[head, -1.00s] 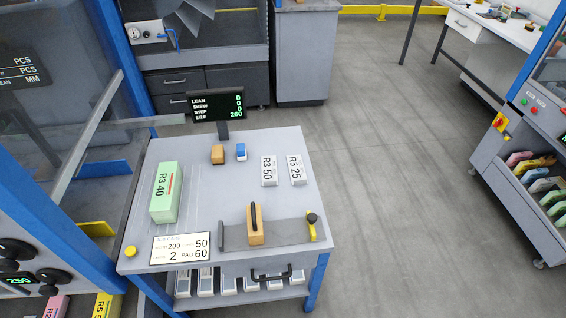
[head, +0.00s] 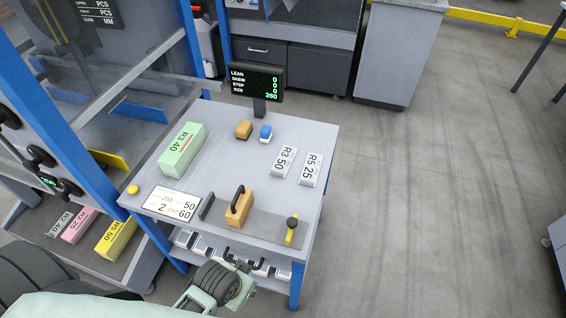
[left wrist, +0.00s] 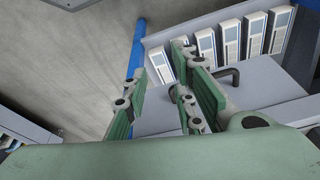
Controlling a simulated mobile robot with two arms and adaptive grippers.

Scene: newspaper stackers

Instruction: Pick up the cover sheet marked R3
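A green block marked R3 40 (head: 183,150) lies at the cart's left side. My left gripper (head: 213,288) is low in front of the cart, below its top and apart from the marked pieces. In the left wrist view its green fingers (left wrist: 160,85) are spread and hold nothing. The marked pieces are out of that view. My right gripper is not in view.
A wooden block with a black handle (head: 238,207), a yellow lever (head: 291,231) and a small display (head: 256,82) stand on the cart. Several white packs (left wrist: 228,42) line its lower shelf. A blue-framed machine is at left. Floor at right (head: 430,210) is clear.

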